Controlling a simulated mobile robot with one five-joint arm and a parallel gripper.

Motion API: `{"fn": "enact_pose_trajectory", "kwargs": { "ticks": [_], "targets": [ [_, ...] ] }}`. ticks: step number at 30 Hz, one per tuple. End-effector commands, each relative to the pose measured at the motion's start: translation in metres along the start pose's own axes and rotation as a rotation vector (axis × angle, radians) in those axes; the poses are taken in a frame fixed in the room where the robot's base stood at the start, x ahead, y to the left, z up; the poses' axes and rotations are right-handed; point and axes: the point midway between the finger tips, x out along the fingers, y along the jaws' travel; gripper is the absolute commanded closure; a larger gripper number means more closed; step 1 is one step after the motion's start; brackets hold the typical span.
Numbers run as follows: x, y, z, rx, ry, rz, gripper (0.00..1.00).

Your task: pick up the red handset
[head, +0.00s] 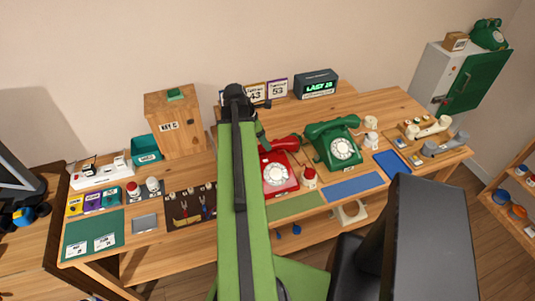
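The red dial phone (279,178) stands on the wooden bench, just right of my green arm, with its pale dial facing me. The red handset (284,143) lies across its top; I cannot tell whether it rests in the cradle or sits slightly above it. My gripper (263,140) is at the end of the arm, close to the left end of the handset. It is small and partly hidden by my arm, so I cannot tell its opening or whether it touches the handset.
A green dial phone (335,146) stands close to the right. A red-and-white knob (309,178) is beside the red phone. Blue mats (355,187) lie at front right.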

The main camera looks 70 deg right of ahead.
Motion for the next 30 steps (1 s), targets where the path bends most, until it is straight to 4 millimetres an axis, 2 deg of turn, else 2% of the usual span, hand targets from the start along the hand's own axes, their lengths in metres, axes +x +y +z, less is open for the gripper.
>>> {"fn": "enact_pose_trajectory", "kwargs": {
  "ticks": [1, 7, 15, 27, 30],
  "targets": [
    [0.012, 0.001, -0.002, 0.001, 0.000, 0.000, 0.45],
    [0.047, 0.002, -0.002, 0.001, 0.000, 0.000, 0.45],
    [0.047, 0.002, 0.001, 0.000, 0.000, 0.000, 0.47],
    [0.047, 0.002, 0.000, 0.000, 0.000, 0.000, 0.99],
    [0.047, 0.002, 0.000, 0.000, 0.000, 0.000, 1.00]
  ]
}}
